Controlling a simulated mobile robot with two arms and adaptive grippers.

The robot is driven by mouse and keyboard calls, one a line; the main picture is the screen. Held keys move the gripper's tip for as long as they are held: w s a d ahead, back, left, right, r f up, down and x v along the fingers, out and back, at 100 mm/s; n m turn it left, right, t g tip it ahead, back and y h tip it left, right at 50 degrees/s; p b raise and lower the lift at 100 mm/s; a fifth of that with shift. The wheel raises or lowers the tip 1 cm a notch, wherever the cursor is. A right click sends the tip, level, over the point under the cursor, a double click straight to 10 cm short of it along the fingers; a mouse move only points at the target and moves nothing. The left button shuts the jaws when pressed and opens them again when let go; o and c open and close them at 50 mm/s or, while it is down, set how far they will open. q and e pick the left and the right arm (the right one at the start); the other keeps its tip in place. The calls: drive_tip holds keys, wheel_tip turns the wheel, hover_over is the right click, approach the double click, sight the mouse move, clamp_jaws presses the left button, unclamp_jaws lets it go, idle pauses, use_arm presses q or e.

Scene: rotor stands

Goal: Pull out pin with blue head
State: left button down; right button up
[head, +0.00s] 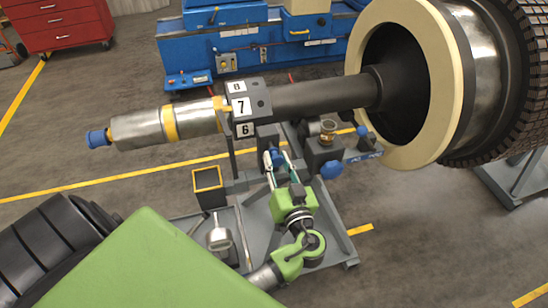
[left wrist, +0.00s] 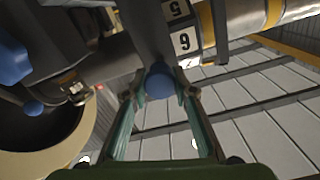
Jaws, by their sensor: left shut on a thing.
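The pin's round blue head (head: 276,155) shows just below the numbered block on the rotor stand. My left gripper (head: 276,162) reaches up to it from below, with its two thin fingers closed on either side of the blue head. In the left wrist view, the blue head (left wrist: 159,82) sits between the two fingertips (left wrist: 159,92), under a dark upright part. The pin's shank is hidden. My right gripper is not in view.
A numbered block (head: 246,105) surrounds the rotor's shaft (head: 318,97) above my gripper. An open-topped dark box (head: 208,188) stands to the left. The large rotor (head: 405,80) fills the upper right.

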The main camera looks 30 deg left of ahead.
use_arm(q)
drive_tip(key=shift+s+d, duration=0.15)
drive_tip(key=shift+d, duration=0.1)
drive_tip(key=shift+a+f, duration=0.1)
drive_tip(key=c, duration=1.6)
unclamp_jaws()
drive_tip(key=shift+c, duration=0.2)
drive_tip(key=shift+s, duration=0.1)
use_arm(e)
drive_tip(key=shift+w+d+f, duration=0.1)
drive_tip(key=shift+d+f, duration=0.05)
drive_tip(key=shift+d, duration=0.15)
use_arm(q)
drive_tip(key=shift+s+d, duration=0.15)
drive_tip(key=shift+d, duration=0.15)
drive_tip(key=v, duration=1.1)
drive_tip(key=shift+s+d, duration=0.2)
drive_tip(key=shift+d, duration=0.05)
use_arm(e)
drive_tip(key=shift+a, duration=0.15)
